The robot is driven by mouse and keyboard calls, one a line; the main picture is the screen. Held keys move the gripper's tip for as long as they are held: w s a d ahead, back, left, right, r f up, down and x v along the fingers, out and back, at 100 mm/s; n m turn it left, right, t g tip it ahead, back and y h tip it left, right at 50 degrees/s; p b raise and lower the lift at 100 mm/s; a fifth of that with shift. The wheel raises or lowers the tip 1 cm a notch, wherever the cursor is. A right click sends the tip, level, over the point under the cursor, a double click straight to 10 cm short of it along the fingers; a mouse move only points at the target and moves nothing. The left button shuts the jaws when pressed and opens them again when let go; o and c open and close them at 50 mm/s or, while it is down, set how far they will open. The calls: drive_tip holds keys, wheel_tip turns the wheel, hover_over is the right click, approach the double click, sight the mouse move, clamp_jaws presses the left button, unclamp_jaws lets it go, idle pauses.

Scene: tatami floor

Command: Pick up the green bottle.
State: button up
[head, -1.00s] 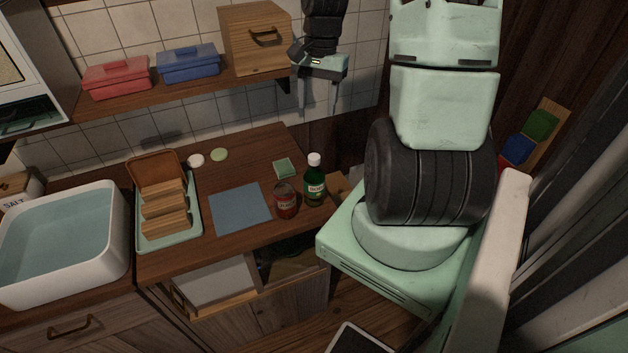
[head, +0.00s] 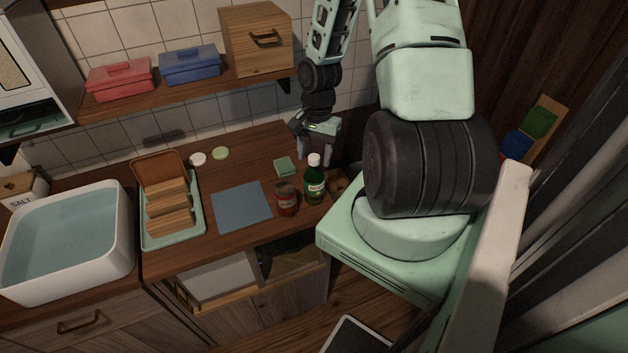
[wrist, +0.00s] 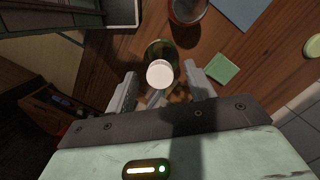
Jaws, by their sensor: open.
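The green bottle (head: 314,188) stands upright with its white cap near the right end of the wooden counter. In the wrist view the green bottle (wrist: 160,64) is seen from above, its white cap in front of and roughly between my fingertips. My gripper (head: 315,157) points down just behind the bottle in the head view. My gripper (wrist: 166,82) is open, with a finger on either side of the cap in the wrist view. I cannot tell exactly how high the fingers are relative to the cap.
A red jar (head: 286,199) stands close left of the bottle. A green sponge (head: 285,166) lies behind them, and a blue mat (head: 241,204) to the left. A tray (head: 172,235) with wooden blocks lies farther left. A shelf (head: 180,88) hangs above the counter's back.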

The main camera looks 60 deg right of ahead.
drive_tip(key=shift+a+f, duration=0.1)
drive_tip(key=shift+f, duration=0.85)
clamp_jaws()
drive_tip(key=shift+r, duration=0.15)
